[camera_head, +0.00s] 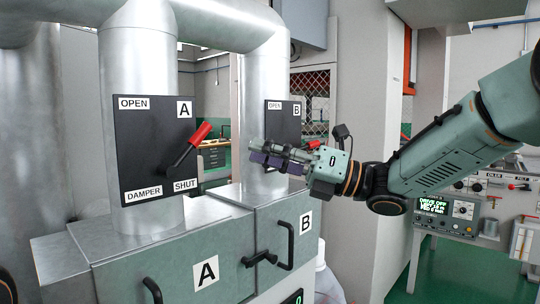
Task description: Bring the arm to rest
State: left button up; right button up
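My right arm (440,155) comes in from the right, bent at the wrist. My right gripper (258,150) points left, in front of the damper B panel (285,120) and covering its lower part. No object shows in it, and the fingers overlap from this side, so I cannot tell their opening. The damper A panel (140,145) is black, with OPEN at the top and SHUT at lower right. Its red-handled lever (200,132) tilts up to the right, clear of the gripper. The red tip of a lever (313,144) shows behind my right gripper. My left gripper is not in view.
Metal cabinet A (165,265) and cabinet B (307,250) stand below thick pipes (150,70), with black door handles (287,247) jutting out. A control console (450,213) stands at the right. Green floor (410,290) shows between it and the cabinets.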

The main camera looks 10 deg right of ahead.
jog(key=shift+s+d+f, duration=0.1)
jog(key=shift+d, duration=0.25)
